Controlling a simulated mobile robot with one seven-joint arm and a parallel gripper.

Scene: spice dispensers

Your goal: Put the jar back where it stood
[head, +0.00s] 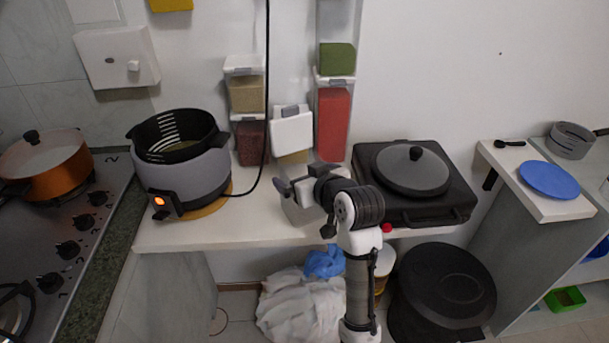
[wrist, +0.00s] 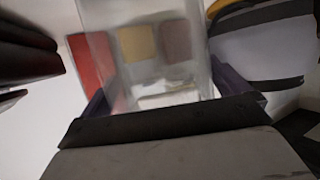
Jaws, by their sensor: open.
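A clear, empty-looking jar (head: 303,212) is at the front of the white counter, below my gripper (head: 300,187) in the head view. My gripper hides its upper part. In the wrist view the clear jar (wrist: 150,65) lies between the two dark fingers of my gripper (wrist: 165,95), which are open on either side of it. Whether a finger touches it is unclear. Behind it, against the wall, stands a dispenser with a white lid (head: 292,130) and tan contents, between the brown-filled dispenser (head: 251,142) and the red-filled dispenser (head: 332,122).
A grey air fryer (head: 185,170) stands left on the counter (head: 200,233), and a black cooker with a lidded pan (head: 410,170) stands right, close to my arm. A black cable hangs down beside the dispensers. A blue plate (head: 549,179) is on the right shelf.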

